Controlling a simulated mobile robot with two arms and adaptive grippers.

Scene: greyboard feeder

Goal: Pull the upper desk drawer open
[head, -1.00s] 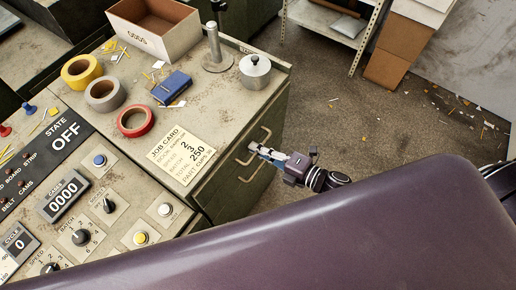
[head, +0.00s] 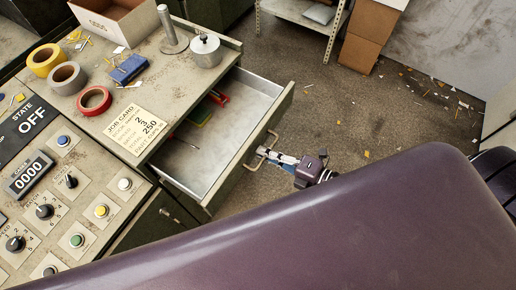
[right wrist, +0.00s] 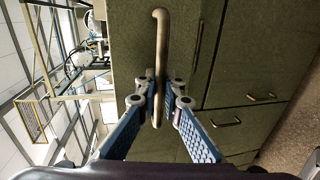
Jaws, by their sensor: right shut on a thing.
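The upper desk drawer (head: 254,128) stands well open in the head view, its grey metal inside showing. A red item (head: 219,97) and other small things lie in it, partly shaded by the desk top. My right gripper (head: 265,153) is at the drawer's front, shut on its bar handle (head: 270,139). In the right wrist view the blue fingers of the right gripper (right wrist: 158,112) close on either side of the handle (right wrist: 160,45). My left gripper is not in view.
The desk top (head: 150,60) carries tape rolls, a blue box (head: 132,68), a job card (head: 137,129) and a lidded metal pot (head: 205,50). A control panel (head: 70,200) is at the left. Bare floor (head: 350,110) with scraps lies to the right.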

